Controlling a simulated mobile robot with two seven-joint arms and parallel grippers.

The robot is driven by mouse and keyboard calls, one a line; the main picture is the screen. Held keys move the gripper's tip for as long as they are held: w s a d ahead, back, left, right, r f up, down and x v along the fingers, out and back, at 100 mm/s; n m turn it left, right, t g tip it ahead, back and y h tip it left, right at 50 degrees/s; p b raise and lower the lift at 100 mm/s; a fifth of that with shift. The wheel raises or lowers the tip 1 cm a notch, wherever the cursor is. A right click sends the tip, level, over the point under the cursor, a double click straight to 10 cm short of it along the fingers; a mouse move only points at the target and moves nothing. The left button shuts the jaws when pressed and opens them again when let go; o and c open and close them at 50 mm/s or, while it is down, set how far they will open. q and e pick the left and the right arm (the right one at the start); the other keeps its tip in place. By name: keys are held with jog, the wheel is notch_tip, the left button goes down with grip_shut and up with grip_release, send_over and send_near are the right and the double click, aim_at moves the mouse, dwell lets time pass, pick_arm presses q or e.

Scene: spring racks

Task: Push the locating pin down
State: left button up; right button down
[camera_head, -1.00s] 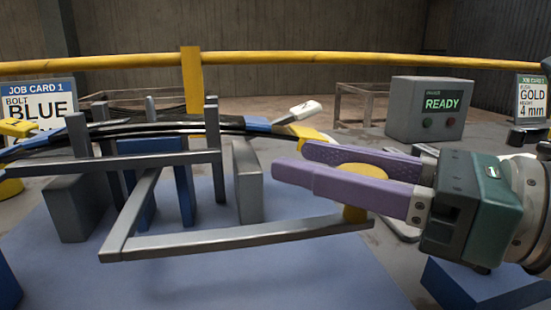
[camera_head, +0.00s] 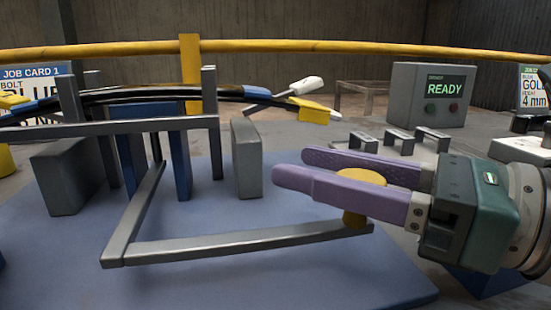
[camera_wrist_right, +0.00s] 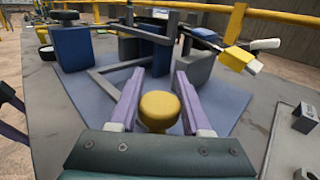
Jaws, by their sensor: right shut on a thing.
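A grey bent bar (camera_head: 230,243) runs forward from under a grey crossbar and then right, with a yellow round knob (camera_head: 362,178) on its right end. I cannot tell surely which part is the locating pin. My right gripper (camera_head: 290,168) is shut on the yellow knob; its two purple fingers reach past both sides of it. The knob shows between the fingers in the right wrist view (camera_wrist_right: 159,110). Purple pieces at the left edge of the wrist view look like my left gripper (camera_wrist_right: 10,95); its jaws are cut off.
Behind the bar stands a grey rack (camera_head: 110,128) with upright posts, blue blocks and a grey block (camera_head: 247,172). Dark curved springs (camera_head: 180,93) with yellow ends cross its top. A grey box (camera_head: 430,95) reads READY. The blue mat (camera_head: 230,285) in front is clear.

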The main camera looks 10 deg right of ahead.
jog(key=shift+r, duration=0.15)
jog(key=c, duration=0.8)
grip_release()
jog(key=o, duration=0.4)
jog(key=shift+o, duration=0.2)
jog(key=shift+s+d, duration=0.2)
jog(key=b+v, duration=0.4)
jog(key=v, duration=0.4)
jog(key=shift+s+d, duration=0.5)
